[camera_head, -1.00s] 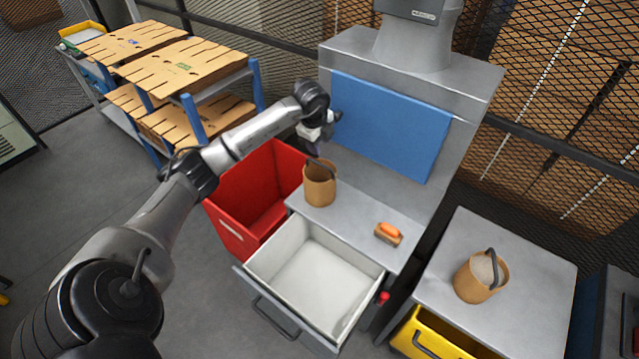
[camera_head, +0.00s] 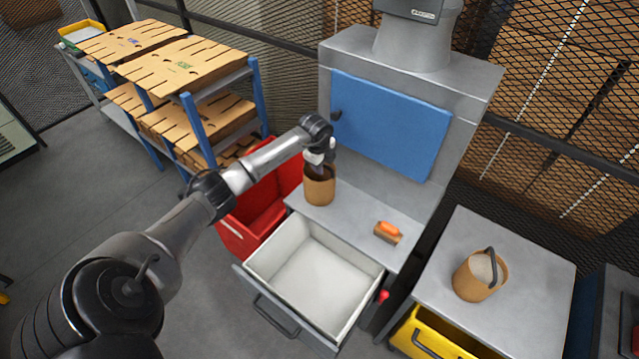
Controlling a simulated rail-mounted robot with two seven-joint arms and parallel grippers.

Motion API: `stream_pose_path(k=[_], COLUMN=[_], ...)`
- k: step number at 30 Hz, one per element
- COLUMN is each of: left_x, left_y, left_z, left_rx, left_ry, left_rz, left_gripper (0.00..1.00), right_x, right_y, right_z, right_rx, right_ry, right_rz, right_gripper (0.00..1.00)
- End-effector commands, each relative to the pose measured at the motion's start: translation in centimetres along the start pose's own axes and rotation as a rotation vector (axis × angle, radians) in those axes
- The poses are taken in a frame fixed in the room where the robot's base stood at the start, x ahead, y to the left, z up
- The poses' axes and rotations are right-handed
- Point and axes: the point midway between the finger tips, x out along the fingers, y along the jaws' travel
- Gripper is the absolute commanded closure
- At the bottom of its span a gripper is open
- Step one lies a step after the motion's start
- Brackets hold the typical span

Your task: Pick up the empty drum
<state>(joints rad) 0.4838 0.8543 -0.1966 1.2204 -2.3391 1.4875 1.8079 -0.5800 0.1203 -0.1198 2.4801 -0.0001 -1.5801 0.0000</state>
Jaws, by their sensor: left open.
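A tan drum (camera_head: 319,190) stands upright on the grey ledge of the machine, at the ledge's left end. My left gripper (camera_head: 317,170) is open at the drum's top, pointing down, and covers its opening and handle. I cannot tell whether the fingers touch the drum. A second tan drum (camera_head: 471,282) with a dark handle stands on the grey table at the right; pale material fills it. My right gripper is not in view.
An orange-handled brush (camera_head: 388,232) lies on the ledge (camera_head: 355,219). An open, empty-looking drawer (camera_head: 315,271) juts out below. A red bin (camera_head: 240,225) stands left of the ledge. A blue door (camera_head: 392,124) is behind. A rack with cardboard sheets (camera_head: 184,66) stands at the back left.

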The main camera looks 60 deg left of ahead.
Motion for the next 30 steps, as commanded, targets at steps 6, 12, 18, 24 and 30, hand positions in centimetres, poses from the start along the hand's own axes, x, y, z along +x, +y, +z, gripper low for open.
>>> stream_pose_path(k=[6,12,18,24,30], left_x=[0.80,0.77,0.76,0.76,0.75], left_y=[-0.02,-0.02,-0.02,-0.02,-0.02], left_z=[0.01,0.01,0.01,0.01,0.01], left_rx=[0.000,0.000,0.000,0.000,0.000], left_ry=[-0.001,-0.001,-0.001,-0.001,-0.001], left_rz=[-0.002,-0.001,-0.001,-0.001,-0.001], left_gripper=[0.60,0.63,0.83,1.00,1.00], right_x=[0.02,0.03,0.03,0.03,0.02], right_y=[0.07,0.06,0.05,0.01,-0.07], right_z=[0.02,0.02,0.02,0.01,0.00], right_rx=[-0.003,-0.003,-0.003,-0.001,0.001], right_ry=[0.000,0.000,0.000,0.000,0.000], right_rz=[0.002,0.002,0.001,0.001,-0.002], right_gripper=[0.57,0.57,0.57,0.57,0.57])
